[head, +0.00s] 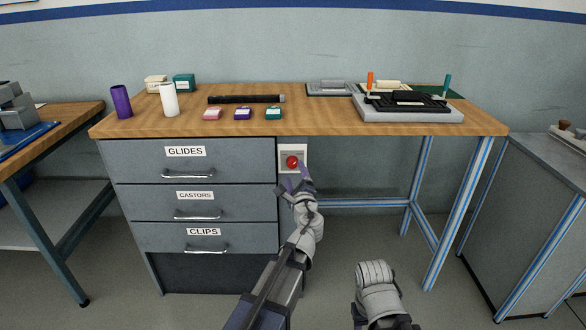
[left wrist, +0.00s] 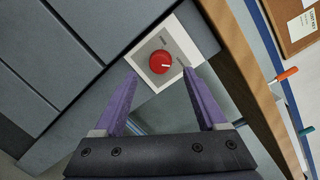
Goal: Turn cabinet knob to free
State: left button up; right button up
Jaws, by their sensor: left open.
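The red round knob (head: 292,162) sits on a pale plate (head: 285,150) beside the top drawer of the grey cabinet (head: 150,180), under the tabletop. In the left wrist view the knob (left wrist: 160,62) has a short white mark toward its right side. Small lettering on the plate (left wrist: 185,42) is too small to read. My left gripper (head: 292,183) is open and empty, just in front of and below the knob. In the left wrist view its purple fingers (left wrist: 160,82) point at the plate, with the knob between their tips and beyond them. My right gripper is not seen; only part of that arm shows.
The cabinet drawers are shut and labelled GLIDES (head: 185,151), CASTORS (head: 195,195) and CLIPS (head: 204,232). The wooden tabletop (head: 320,120) overhangs above the knob. Right of the knob, the space under the table is open up to the blue-striped legs (head: 460,200).

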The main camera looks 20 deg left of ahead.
aim_at(292, 164)
pick_arm(q)
jog(key=x, duration=0.5)
grip_shut()
dwell(0.5)
